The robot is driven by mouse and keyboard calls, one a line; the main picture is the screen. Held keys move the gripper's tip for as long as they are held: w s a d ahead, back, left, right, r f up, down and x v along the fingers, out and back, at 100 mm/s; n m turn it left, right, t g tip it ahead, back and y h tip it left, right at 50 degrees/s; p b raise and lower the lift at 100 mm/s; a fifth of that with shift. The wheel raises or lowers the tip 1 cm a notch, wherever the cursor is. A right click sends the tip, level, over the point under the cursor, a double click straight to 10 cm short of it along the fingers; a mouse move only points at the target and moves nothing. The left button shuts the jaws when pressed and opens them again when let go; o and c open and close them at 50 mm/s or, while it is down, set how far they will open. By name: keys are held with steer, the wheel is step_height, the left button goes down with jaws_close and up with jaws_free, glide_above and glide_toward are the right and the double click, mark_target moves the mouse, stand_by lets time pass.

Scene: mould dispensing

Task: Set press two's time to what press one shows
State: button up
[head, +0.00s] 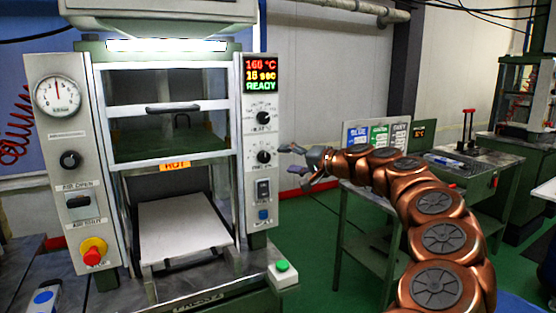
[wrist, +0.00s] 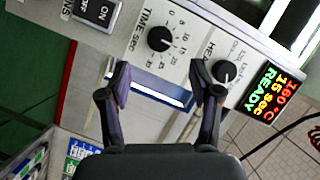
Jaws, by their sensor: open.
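The near press (head: 90,160) fills the left of the head view; the plate (head: 197,301) at its base is too small to read surely. Its display (head: 261,76) reads 160 °C, 15 sec, READY, and shows in the wrist view (wrist: 273,104) too. Its black TIME knob (head: 263,157) sits below the heat knob (head: 263,118). My gripper (head: 290,160) is open and empty, just right of the TIME knob. In the wrist view, the TIME knob (wrist: 160,38) lies ahead of my open fingers (wrist: 160,72), apart from them. Its exact setting is unclear.
Another press (head: 527,90) stands at the back right; its display is not readable. A green button (head: 282,266) sits at the near press's front right corner. Green floor lies between.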

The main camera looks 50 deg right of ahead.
steer(key=shift+s+r, duration=0.15)
steer(key=shift+s, duration=0.75)
steer(key=shift+s+r, duration=0.1)
steer(key=shift+s, duration=0.75)
steer(key=w+a+r+n+g+y+p, duration=0.1)
steer(key=w+a+n+g+y, duration=0.2)
steer(key=a, duration=1.1)
steer(key=w+a+n+g+y+p, duration=0.2)
steer(key=a+n+g+y, duration=0.15)
steer(key=a, duration=1.15)
steer(key=s+a+f+n+g+p, duration=0.1)
steer(key=s+a+f+n+g, duration=0.15)
steer(key=a, duration=0.65)
steer(key=s+a+f+n+g+h+p, duration=0.1)
steer(key=s+a+f+n+g+h, duration=0.15)
steer(key=s+a+f, duration=0.35)
steer(key=s+a+f+n+g+h+p, duration=0.1)
steer(key=s+a+f+g+p, duration=0.15)
steer(key=s+a+f, duration=0.4)
steer(key=s+d+f+g+h, duration=0.1)
steer(key=s+d+f+g, duration=0.1)
steer(key=s, duration=0.6)
steer(key=s+d+f+g+h+p, duration=0.1)
steer(key=s+d+f+g+h, duration=0.1)
steer(key=s, duration=0.6)
steer(key=shift+s+d+f+h, duration=0.15)
steer(key=shift+d+f+h, duration=0.3)
steer(key=shift+d, duration=0.75)
